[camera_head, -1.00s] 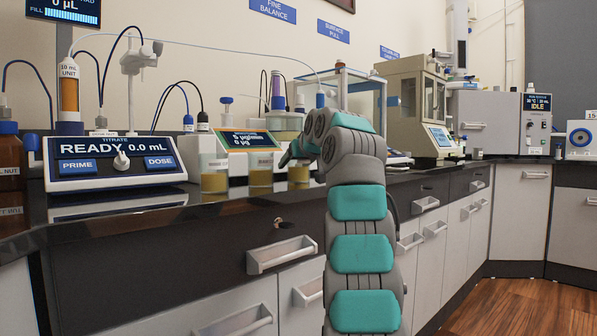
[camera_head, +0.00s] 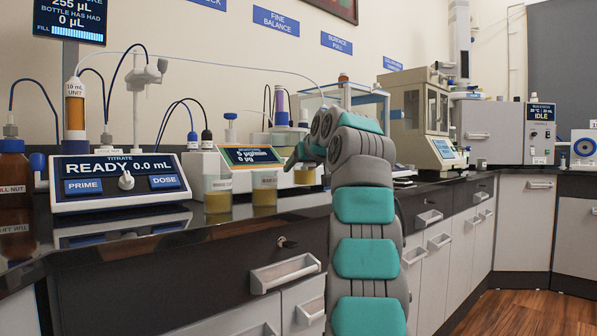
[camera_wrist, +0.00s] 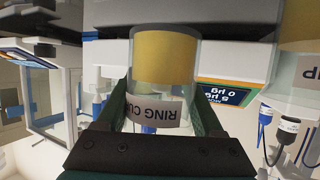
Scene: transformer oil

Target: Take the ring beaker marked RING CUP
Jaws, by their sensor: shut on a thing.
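The ring beaker (camera_wrist: 165,60) is a clear cup of yellow oil with a white label reading RING CU, the rest cut off. It appears inverted in the wrist view, between the two dark green fingers of my gripper (camera_wrist: 161,95), which is shut on it. In the head view the ring beaker (camera_head: 304,176) shows beside my gripper (camera_head: 300,158), the rightmost of the beakers along the bench front. My arm hides part of the grip. The beaker seems to be slightly above the bench; its base clearance is hard to tell.
Two similar oil beakers, the left one (camera_head: 217,197) and the middle one (camera_head: 264,190), stand just left of it. The tension meter (camera_head: 250,157) is close behind. The titrator (camera_head: 122,183) is at the left, and a glass-sided balance (camera_head: 357,97) is behind my arm.

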